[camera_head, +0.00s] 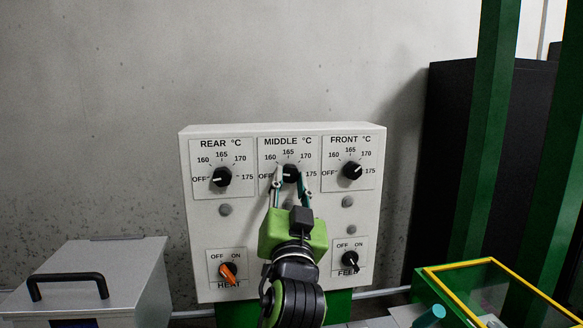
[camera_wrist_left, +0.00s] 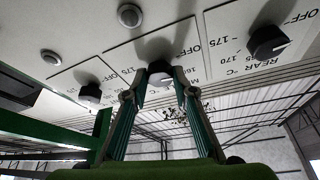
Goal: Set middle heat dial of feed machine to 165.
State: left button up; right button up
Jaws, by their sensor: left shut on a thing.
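The feed machine's panel (camera_head: 240,225) is a pale box on the wall with three dials in its top row. The black middle heat dial (camera_head: 290,172) sits under the MIDDLE °C label, with a scale marked OFF, 160, 165, 170 and 175. My left gripper (camera_head: 290,181) is shut on this dial, one finger on each side. In the left wrist view the middle dial (camera_wrist_left: 160,70) lies between the fingertips (camera_wrist_left: 158,86). The fingers partly cover the dial, so I cannot tell its setting for sure. My right gripper is not in view.
The rear dial (camera_head: 221,177) and front dial (camera_head: 352,170) flank the middle one closely. Below are an orange HEAT switch (camera_head: 228,273) and a black FEED switch (camera_head: 349,261). A grey lidded box (camera_head: 130,270) stands left, a yellow-edged green frame (camera_head: 480,265) right.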

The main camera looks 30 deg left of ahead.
pick_arm(q)
jog(key=m+h+p, duration=0.1)
jog(key=m+p, duration=0.3)
jog(key=p, duration=0.1)
jog(key=r+m+h+p, duration=0.1)
jog(key=m+h+p, duration=0.1)
jog(key=m+p, duration=0.2)
jog(key=m+h+p, duration=0.2)
jog(key=m+p, duration=0.2)
jog(key=p, duration=0.1)
jog(key=shift+s+a+r+p, duration=0.2)
jog(key=shift+a+r+p, duration=0.05)
jog(key=shift+a+p, duration=0.15)
jog(key=shift+m+g+p, duration=0.3)
jog(key=shift+m+p, duration=0.05)
jog(key=shift+m, duration=0.05)
jog(key=shift+m+h+p, duration=0.3)
jog(key=shift+m+h, duration=0.1)
jog(key=shift+m, duration=0.6)
jog(key=m+g, duration=0.1)
jog(key=m, duration=0.2)
jog(key=shift+g, duration=0.3)
jog(key=shift+m, duration=0.3)
jog(key=shift+r, duration=0.1)
jog(key=o, duration=1.1)
jog(key=shift+w+a+f+g+h, duration=0.1)
jog(key=shift+f+g+h, duration=0.1)
jog(key=shift+g+h, duration=0.1)
